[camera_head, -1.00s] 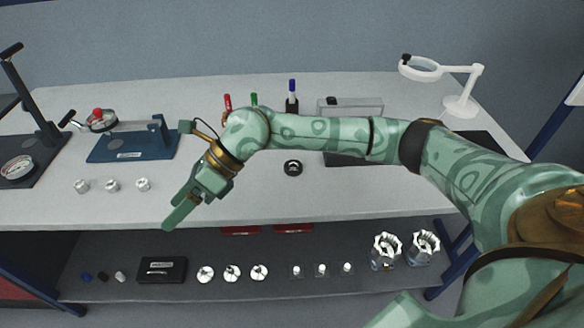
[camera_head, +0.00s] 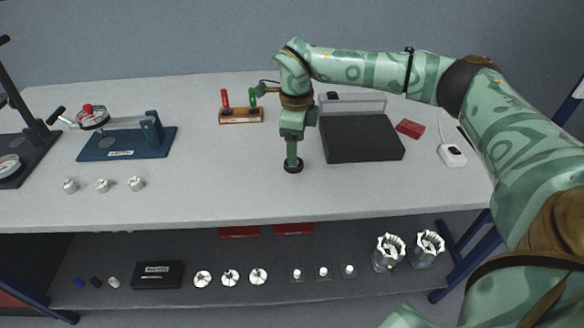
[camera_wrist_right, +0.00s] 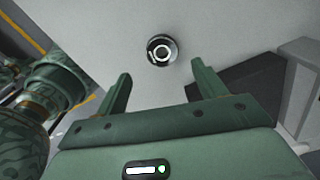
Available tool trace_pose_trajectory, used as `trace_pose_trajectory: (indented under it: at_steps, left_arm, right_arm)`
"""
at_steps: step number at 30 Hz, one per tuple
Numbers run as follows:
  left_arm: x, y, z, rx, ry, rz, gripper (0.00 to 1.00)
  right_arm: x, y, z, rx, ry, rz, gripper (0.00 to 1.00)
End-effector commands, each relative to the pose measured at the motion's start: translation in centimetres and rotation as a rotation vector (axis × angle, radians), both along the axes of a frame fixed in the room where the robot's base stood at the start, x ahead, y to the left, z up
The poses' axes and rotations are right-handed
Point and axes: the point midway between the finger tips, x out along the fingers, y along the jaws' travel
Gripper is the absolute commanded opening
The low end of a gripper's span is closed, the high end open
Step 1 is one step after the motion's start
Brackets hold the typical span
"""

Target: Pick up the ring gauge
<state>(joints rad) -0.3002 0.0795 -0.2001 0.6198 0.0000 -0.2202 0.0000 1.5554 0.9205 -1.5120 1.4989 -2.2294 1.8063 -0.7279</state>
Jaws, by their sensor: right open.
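The ring gauge (camera_head: 293,168), a small black ring, lies flat on the bench top left of the dark plate. It also shows in the right wrist view (camera_wrist_right: 161,50), a dark ring with a bright inner circle, beyond the fingertips and roughly centred between them. My right gripper (camera_head: 292,158) points down above the ring gauge, and its fingers cover part of it in the head view. In the right wrist view the two fingers (camera_wrist_right: 160,76) stand wide apart with nothing between them. My left gripper is not in view.
A dark surface plate (camera_head: 362,145) lies right of the gripper. A wooden rack (camera_head: 241,116) with red and green handles stands behind left. A blue fixture (camera_head: 128,143) and several small metal parts (camera_head: 103,185) are further left. The bench in front of the ring is clear.

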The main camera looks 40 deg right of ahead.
Motion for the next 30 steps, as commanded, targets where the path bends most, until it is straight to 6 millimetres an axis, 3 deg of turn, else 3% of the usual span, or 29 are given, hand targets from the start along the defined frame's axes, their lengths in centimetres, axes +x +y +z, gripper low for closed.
trace_pose_trajectory:
  at_steps: [5,12,20,26,30]
  left_arm:
    - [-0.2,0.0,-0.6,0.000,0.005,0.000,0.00]
    - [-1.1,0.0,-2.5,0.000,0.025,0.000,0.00]
    - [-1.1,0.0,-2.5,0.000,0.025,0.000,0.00]
    - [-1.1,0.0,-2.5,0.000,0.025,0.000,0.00]
    - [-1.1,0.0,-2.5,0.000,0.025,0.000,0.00]
  right_arm:
    - [0.2,0.1,-1.2,0.001,0.000,-0.001,0.70]
    - [1.0,0.3,-5.2,0.002,0.006,0.000,0.70]
    - [1.1,0.3,-5.5,0.002,-0.002,0.000,0.70]
    - [1.1,0.3,-5.5,0.001,-0.001,0.000,0.20]
    - [1.1,0.3,-5.4,0.002,-0.002,0.000,0.18]
